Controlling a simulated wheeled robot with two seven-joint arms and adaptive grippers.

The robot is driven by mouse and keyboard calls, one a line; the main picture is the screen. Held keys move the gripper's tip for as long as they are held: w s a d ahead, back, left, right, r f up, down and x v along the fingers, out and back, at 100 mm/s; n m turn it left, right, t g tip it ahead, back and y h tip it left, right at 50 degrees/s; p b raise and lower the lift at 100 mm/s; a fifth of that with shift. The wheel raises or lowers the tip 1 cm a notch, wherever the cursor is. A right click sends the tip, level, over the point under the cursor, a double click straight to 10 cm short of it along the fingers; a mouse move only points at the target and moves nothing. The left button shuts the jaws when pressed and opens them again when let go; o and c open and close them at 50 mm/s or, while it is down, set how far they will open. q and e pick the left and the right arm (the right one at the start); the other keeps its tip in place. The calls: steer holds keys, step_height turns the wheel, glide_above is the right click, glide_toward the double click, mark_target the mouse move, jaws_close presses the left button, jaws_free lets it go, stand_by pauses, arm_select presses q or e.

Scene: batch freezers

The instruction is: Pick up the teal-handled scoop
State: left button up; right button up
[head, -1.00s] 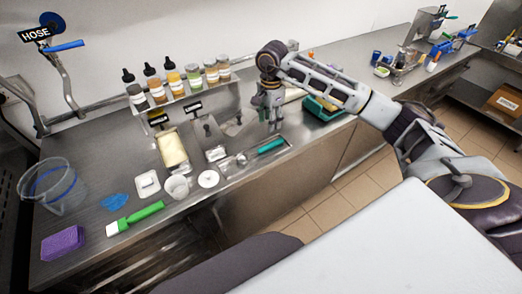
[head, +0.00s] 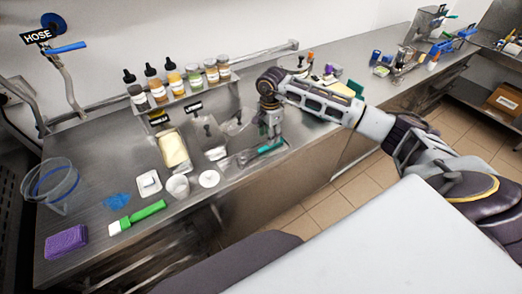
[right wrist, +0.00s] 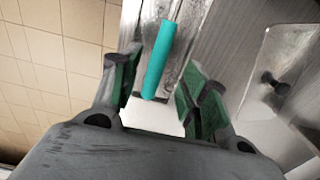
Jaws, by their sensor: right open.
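The teal-handled scoop (head: 268,147) lies on the steel counter near its front edge. Its teal handle (right wrist: 159,58) shows in the right wrist view, between the two fingers and a little beyond them. My right gripper (head: 272,138) is above the handle, its fingers pointing down. In the right wrist view my right gripper (right wrist: 155,92) is open with green pads on either side of the handle, and it holds nothing. The scoop's metal bowl is hard to make out in the head view. My left gripper is out of view.
A white round lid (head: 209,178), a white cup (head: 178,187) and a tub of pale yellow product (head: 173,151) stand left of the scoop. A shelf of several bottles and jars (head: 183,87) is behind. A green-handled brush (head: 137,217) and a purple sponge (head: 66,241) lie further left.

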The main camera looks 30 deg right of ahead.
mark_target(262, 150)
steer(key=shift+s+a+f+p, duration=0.1)
steer(key=shift+f+p, duration=0.55)
steer(key=shift+f, duration=0.5)
steer(key=shift+f+p, duration=0.3)
steer(key=shift+f, duration=1.15)
steer(key=shift+c, duration=0.4)
jaws_close()
